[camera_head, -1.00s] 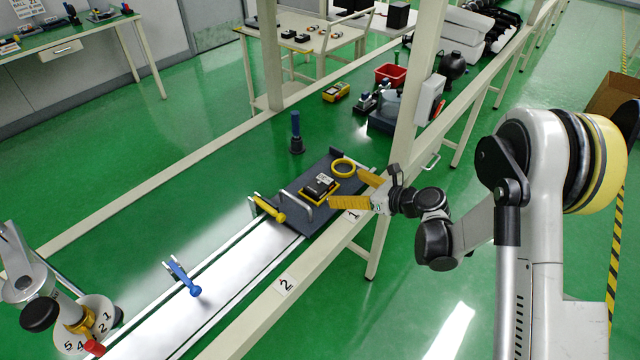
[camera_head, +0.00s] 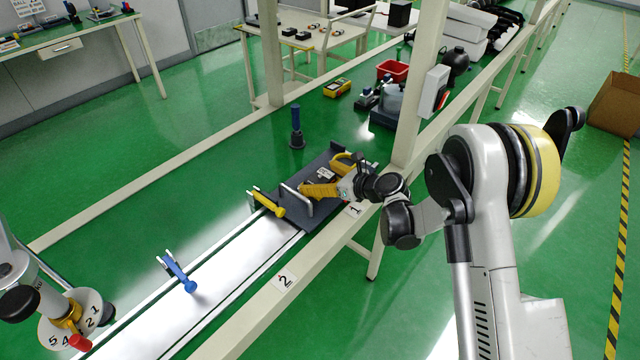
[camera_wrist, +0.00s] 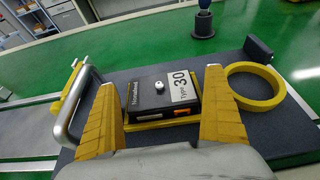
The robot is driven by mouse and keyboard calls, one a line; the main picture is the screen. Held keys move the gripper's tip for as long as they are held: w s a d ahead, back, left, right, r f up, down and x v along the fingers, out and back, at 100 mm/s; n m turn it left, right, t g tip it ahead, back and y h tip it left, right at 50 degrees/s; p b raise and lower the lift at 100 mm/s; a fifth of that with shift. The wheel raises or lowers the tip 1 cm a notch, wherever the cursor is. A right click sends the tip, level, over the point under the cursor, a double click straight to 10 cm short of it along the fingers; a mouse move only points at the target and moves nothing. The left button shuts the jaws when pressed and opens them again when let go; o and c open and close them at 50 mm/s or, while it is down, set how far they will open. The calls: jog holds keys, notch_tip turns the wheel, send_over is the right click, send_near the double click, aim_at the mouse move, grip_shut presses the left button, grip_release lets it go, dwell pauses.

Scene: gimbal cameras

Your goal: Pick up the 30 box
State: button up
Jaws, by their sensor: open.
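In the head view my gripper (camera_head: 322,183) is over the plate and hides most of the box (camera_head: 326,174).
A yellow ring (camera_wrist: 254,86) lies right of the box, close to the right finger. A metal handle (camera_wrist: 76,108) stands at the left. A dark post with a blue handle (camera_head: 296,128) stands behind the plate. A frame upright (camera_head: 418,85) rises to the right.

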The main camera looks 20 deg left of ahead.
jog(key=c, duration=1.4)
jog(key=shift+o, duration=0.2)
jog(key=shift+r, duration=0.15)
